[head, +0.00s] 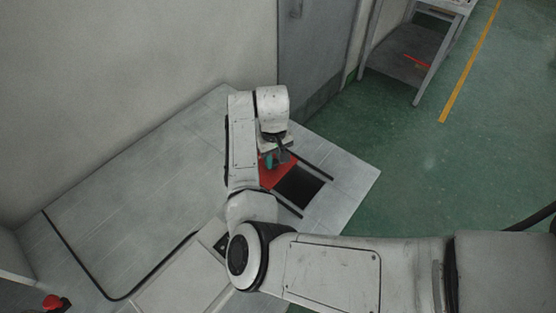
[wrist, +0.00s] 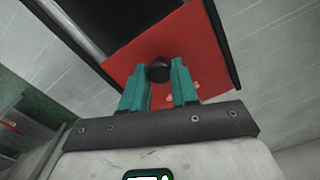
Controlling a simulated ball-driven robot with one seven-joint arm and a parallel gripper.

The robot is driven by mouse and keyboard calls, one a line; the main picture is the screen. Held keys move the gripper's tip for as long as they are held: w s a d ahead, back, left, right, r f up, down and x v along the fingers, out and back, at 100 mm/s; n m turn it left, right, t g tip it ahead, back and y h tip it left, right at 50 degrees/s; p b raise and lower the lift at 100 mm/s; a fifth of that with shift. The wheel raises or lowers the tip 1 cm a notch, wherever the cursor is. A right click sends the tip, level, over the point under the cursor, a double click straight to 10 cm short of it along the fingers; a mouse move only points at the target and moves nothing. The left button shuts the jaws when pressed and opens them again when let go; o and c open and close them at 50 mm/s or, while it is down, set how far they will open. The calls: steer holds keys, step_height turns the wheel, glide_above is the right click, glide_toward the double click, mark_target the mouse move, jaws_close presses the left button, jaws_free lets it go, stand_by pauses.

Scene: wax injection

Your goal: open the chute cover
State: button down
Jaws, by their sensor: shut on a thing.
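The red chute cover (head: 270,179) lies between two black rails on the grey-white table top. The dark chute opening (head: 299,188) shows to its right in the head view, so the cover leaves part of the opening bare. In the wrist view the cover (wrist: 190,50) fills the middle, and the dark opening (wrist: 95,22) shows at the upper left. My gripper (wrist: 159,75), with teal fingers, is shut on the cover's round black knob (wrist: 159,70). In the head view my gripper (head: 274,160) is over the cover, and my arm hides part of the cover and the knob.
The table top (head: 120,210) is broad and flat, with a wall behind it. A red button (head: 52,302) is at the lower left. A grey door (head: 318,55) stands behind, and a metal stand (head: 405,65) is at the upper right. Green floor at right is open.

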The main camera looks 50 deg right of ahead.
mark_target(274, 161)
steer(key=c, duration=0.8)
jaws_free()
steer(key=shift+c, duration=0.2)
step_height(274, 161, up, 11)
steer(key=shift+b, duration=0.3)
steer(key=shift+f, duration=0.15)
